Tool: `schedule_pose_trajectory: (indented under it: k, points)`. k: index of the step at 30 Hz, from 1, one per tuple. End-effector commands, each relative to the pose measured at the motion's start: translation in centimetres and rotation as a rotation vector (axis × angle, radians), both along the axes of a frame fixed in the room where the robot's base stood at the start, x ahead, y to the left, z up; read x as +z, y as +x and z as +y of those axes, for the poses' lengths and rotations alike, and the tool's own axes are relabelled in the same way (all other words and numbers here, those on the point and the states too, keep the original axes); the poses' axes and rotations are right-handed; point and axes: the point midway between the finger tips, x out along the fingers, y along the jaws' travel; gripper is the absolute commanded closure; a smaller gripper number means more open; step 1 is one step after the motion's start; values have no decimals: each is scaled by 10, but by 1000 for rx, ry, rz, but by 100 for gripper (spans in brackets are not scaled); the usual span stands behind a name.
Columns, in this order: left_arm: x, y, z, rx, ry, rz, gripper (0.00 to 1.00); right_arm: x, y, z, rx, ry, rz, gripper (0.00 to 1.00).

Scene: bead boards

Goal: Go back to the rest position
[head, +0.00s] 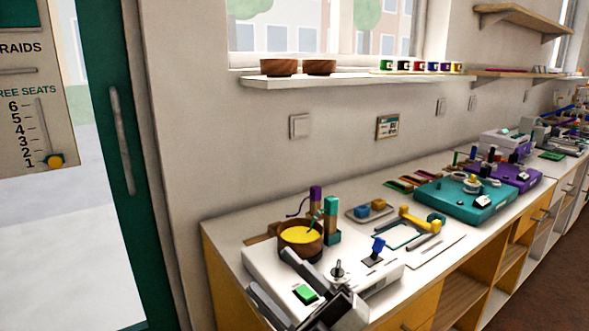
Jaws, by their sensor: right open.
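A green block or button (305,294) shows beside the fingers, on the board. A brown bowl with a yellow inside (301,237) stands just beyond the fingertips. I cannot tell how much height lies between fingers and board. My left gripper is not in view.
The counter (450,243) runs away to the right. It carries purple and teal posts (331,215), a small tray (358,214), a teal board (455,200) and a purple board (522,178). A wall shelf (345,82) holds two wooden bowls. A green door (115,150) stands left.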

Motion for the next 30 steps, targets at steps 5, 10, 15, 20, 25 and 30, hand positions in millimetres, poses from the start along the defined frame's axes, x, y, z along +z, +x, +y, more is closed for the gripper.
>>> schedule_pose_trajectory:
  k: [5, 10, 15, 20, 25, 30]
  points:
    - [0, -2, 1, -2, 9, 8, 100, -111, 4, -75, -251, 198, 671, 47]
    - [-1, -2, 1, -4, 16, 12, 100, -210, -44, -125, -415, 304, 1176, 47]
    - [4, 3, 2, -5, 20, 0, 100, -265, -99, -148, -504, 353, 1490, 47]
    - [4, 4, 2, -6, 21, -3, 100, -282, -122, -155, -533, 369, 1602, 47]
    - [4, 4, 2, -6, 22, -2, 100, -283, -124, -155, -535, 369, 1611, 47]
    - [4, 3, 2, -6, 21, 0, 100, -283, -123, -155, -535, 368, 1609, 47]
